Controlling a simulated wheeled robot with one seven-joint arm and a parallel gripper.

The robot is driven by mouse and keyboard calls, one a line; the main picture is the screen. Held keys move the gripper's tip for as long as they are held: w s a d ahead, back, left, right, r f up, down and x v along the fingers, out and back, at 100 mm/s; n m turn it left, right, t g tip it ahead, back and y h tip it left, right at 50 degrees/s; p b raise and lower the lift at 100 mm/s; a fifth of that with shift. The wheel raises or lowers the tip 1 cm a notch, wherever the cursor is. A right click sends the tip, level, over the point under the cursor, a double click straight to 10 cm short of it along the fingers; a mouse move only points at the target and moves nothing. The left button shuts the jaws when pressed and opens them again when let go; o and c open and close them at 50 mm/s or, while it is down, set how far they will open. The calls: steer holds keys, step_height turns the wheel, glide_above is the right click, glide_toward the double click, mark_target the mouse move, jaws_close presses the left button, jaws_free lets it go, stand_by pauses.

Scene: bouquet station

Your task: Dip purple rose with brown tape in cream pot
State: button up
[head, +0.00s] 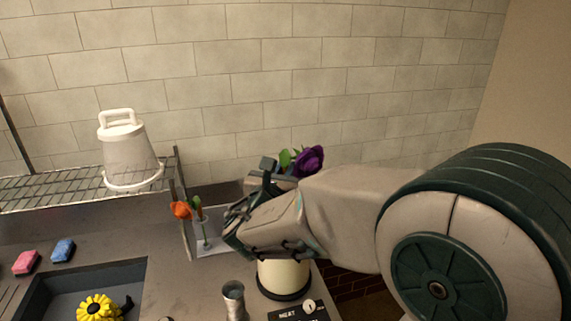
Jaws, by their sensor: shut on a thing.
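The purple rose (309,160) shows in the head view just above and behind my gripper (264,170), with green leaves beside the bloom. My gripper is shut on the rose. The rose's stem and any brown tape are hidden behind my gripper and arm. The cream pot (282,277) stands on the counter below my gripper, with a dark band at its base. Its rim and opening are hidden by my wrist, so I cannot tell whether the stem is inside it.
An orange flower (181,209) stands in a clear vase (205,236) left of my gripper. A metal cup (233,300) and a dark sign (299,312) are in front. Sponges (63,250) and a white bucket (128,150) are farther left.

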steer(key=shift+s+f, duration=0.15)
steer(key=shift+f, duration=0.35)
step_height(320, 180, down, 12)
steer(key=b, duration=1.1)
steer(key=shift+f+b, duration=0.15)
steer(key=shift+b, duration=0.2)
stand_by(4.2)
